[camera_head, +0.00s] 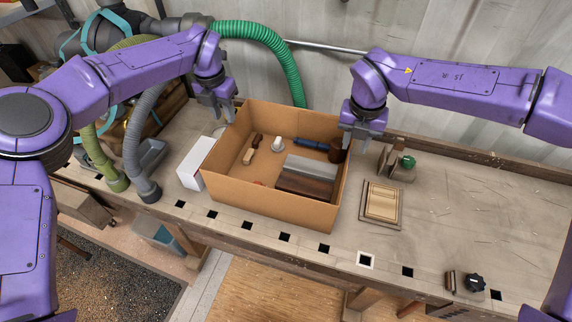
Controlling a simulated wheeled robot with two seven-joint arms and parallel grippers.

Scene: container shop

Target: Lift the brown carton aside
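The brown carton (284,208) is an open-topped box standing on the workbench, with several items inside. My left gripper (219,114) is at its far left corner, fingers pointing down and apart. My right gripper (357,138) is at the far end of its right wall, fingers apart and pointing down near the rim. I cannot tell whether either gripper touches the cardboard. Inside are a grey block (311,167), a dark brown block (303,186), a blue-handled tool (311,144), a white knob-like piece (277,145) and a small wooden-handled brush (249,156).
A white box (190,170) stands close against the carton's left side. A wooden framed panel (382,203) and a block with a green ball (408,162) lie to the right. A black knob (475,283) is near the front edge. Hoses (270,42) hang behind; the bench's right side is mostly clear.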

